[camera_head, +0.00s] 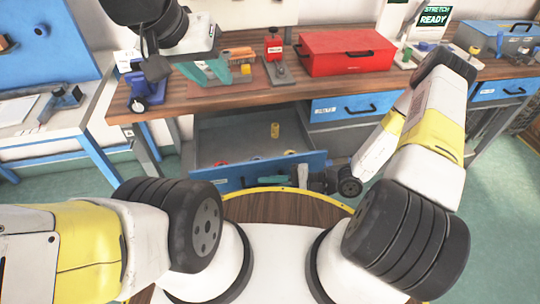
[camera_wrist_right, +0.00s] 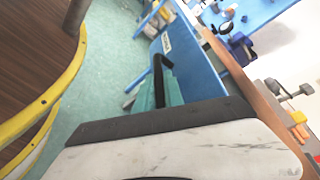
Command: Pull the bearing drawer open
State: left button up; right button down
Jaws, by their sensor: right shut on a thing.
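A drawer with a blue front (camera_head: 255,172) stands pulled out below the workbench, its grey inside showing. A yellow cylinder (camera_head: 275,130) stands in it, with several small parts near the front. The right wrist view shows the drawer's blue front (camera_wrist_right: 187,65) and its black bar handle (camera_wrist_right: 160,68). My right gripper (camera_wrist_right: 160,92) has its teal fingers at this handle and is shut on it; the wrist housing hides part of the grip. My left gripper (camera_head: 207,71) is open and empty above the bench's left part, its teal fingers apart.
A shut blue drawer (camera_head: 352,106) is right of the open one. My round yellow-edged base lies close before the open drawer.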

jog(key=c, duration=1.5)
grip_release()
jog(key=shift+o, duration=0.2)
jog(key=v, duration=0.8)
